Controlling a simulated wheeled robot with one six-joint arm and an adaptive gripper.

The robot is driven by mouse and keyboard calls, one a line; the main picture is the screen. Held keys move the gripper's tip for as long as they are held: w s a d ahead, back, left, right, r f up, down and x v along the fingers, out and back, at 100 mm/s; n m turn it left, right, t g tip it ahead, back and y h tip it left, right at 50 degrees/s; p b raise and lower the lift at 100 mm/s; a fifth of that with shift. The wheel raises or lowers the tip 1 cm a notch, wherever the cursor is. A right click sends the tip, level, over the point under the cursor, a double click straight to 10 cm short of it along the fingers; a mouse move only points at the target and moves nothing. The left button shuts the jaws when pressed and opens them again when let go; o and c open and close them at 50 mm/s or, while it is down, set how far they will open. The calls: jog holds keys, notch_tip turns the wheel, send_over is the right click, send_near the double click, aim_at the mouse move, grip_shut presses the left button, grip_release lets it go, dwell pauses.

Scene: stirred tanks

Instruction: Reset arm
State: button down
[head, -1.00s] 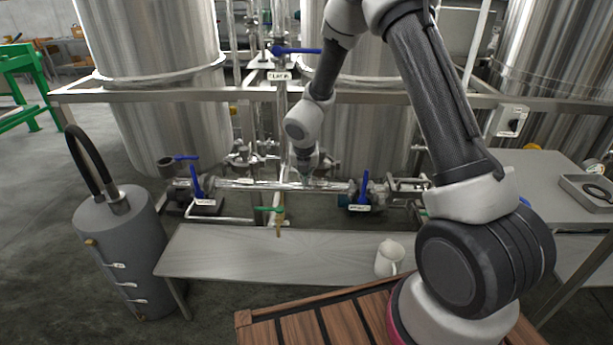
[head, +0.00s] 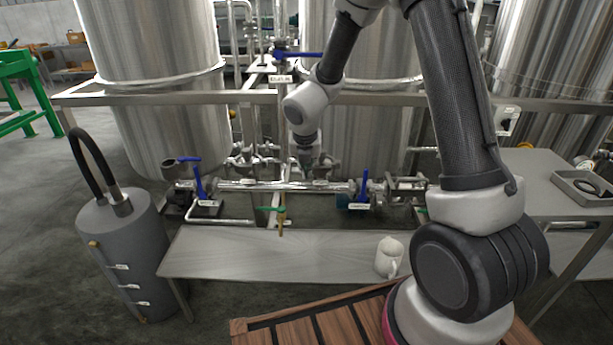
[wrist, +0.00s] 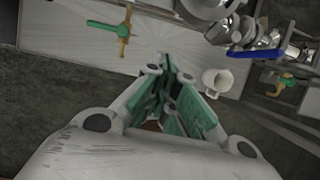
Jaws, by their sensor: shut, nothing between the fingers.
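My gripper (wrist: 168,82) is shut and empty in the wrist view, its green-padded fingers together over the dark floor. In the head view my arm bends down from the top, and the gripper (head: 306,160) hangs in front of the steel pipework, small and partly lost against it. It is above the grey bench and apart from it.
The low grey bench (head: 230,255) carries the white jug (head: 389,257) at its right end. Blue-handled valves (head: 362,190) sit on the pipe behind it. A grey cylinder with a black hose (head: 125,250) stands at left. Steel tanks (head: 150,60) stand behind a rail.

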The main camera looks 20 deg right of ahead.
jog(key=s+a+r+n+t+y, duration=0.2)
jog(key=a+r+n+t+y, duration=0.25)
jog(key=n, duration=1.25)
jog(key=s+r+n+g+y, duration=0.4)
jog(key=s+r+n, duration=0.3)
jog(key=s+n, duration=0.35)
jog(key=s+d+r+n+h, duration=0.3)
jog(key=s+d+r+n, duration=0.3)
jog(key=s+d, duration=0.3)
jog(key=s+d+r+n+h, duration=0.4)
jog(key=s+d+r+n, duration=0.2)
jog(key=s+d, duration=0.3)
jog(key=shift+s+d, duration=0.4)
